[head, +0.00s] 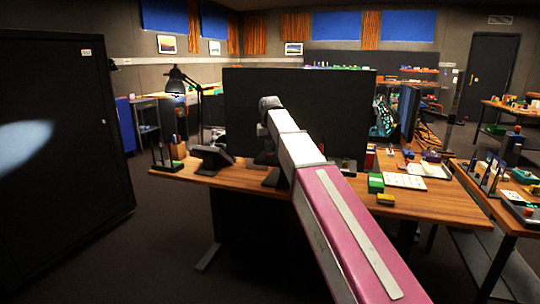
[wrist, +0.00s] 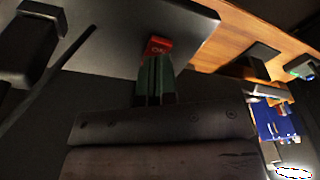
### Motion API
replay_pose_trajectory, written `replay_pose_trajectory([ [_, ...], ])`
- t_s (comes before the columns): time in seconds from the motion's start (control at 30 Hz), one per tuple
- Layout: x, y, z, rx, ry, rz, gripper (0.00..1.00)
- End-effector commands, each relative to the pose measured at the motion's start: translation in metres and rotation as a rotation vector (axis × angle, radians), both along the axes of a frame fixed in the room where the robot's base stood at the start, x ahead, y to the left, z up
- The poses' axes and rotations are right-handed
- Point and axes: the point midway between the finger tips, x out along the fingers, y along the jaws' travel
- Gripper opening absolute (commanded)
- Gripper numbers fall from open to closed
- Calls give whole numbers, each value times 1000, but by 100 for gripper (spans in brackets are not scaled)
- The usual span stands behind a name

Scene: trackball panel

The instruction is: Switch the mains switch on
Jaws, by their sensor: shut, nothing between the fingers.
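A small red piece with pale lettering (wrist: 158,45), which looks like the switch, shows in the wrist view on a dark grey surface (wrist: 95,55). The lettering is too small to read surely, and I cannot tell which way the switch is set. My gripper (wrist: 155,68) is shut and empty, its dark green fingers side by side. The fingertips are right at the red piece and overlap its lower edge in the picture; I cannot tell whether they touch. In the head view my arm hides the gripper and the switch.
A black cabinet (head: 60,130) stands at left, with clear floor before the desk.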

Motion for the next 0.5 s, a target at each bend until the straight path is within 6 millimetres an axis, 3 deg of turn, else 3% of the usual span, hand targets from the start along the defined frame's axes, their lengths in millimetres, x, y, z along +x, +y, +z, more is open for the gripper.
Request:
replay_pose_trajectory([
  [0.5,0,0,-7,0,0,0,0],
])
